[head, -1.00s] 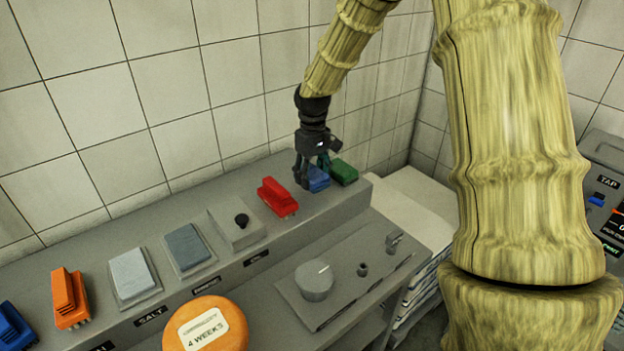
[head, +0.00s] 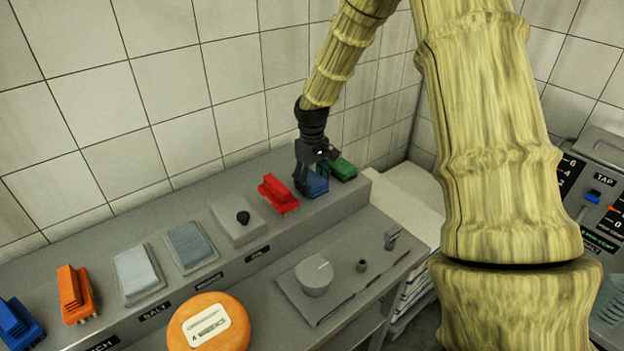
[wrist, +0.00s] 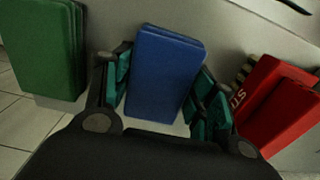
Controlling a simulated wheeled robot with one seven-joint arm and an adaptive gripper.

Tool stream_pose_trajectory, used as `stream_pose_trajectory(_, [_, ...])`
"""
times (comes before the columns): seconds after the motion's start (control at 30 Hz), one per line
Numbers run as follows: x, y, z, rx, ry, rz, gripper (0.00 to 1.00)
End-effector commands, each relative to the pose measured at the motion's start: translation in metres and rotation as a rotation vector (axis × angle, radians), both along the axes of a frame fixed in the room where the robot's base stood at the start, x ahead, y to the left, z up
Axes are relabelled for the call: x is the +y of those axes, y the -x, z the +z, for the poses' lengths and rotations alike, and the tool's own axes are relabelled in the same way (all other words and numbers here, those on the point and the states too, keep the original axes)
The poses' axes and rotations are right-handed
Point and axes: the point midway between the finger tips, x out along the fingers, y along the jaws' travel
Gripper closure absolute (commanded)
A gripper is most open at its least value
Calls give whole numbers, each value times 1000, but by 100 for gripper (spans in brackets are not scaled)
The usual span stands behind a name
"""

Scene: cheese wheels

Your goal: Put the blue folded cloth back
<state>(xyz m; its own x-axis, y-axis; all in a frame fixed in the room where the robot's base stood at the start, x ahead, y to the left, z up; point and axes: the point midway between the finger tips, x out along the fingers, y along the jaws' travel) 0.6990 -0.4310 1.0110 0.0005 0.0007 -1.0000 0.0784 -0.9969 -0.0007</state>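The blue folded cloth (head: 318,187) is at the right end of the grey ledge, between a green block-like item and a red one. My gripper (head: 312,178) is over it, pointing down. In the wrist view the cloth (wrist: 165,72) lies between the two teal-padded fingers of my gripper (wrist: 162,92). The fingers are apart, one on each side, with narrow gaps at the cloth's edges. The gripper looks open. The cloth's underside is hidden, so I cannot tell exactly how it rests.
The green item (head: 344,169) and the red brush-like item (head: 278,193) flank the cloth closely. Grey pads (head: 190,245), an orange brush (head: 75,293) and a blue brush (head: 18,322) stand farther left. An orange cheese wheel (head: 208,325) lies in front. A tiled wall rises behind.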

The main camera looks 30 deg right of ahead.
Motion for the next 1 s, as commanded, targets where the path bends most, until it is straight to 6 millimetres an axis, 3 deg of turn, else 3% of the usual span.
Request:
stream_pose_trajectory(0.1, [0,0,0,0,0,0,24])
stream_pose_trajectory(0.57, [0,0,9,-1,1,0,24])
stream_pose_trajectory(1.0, [0,-1,75,-3,2,1,24])
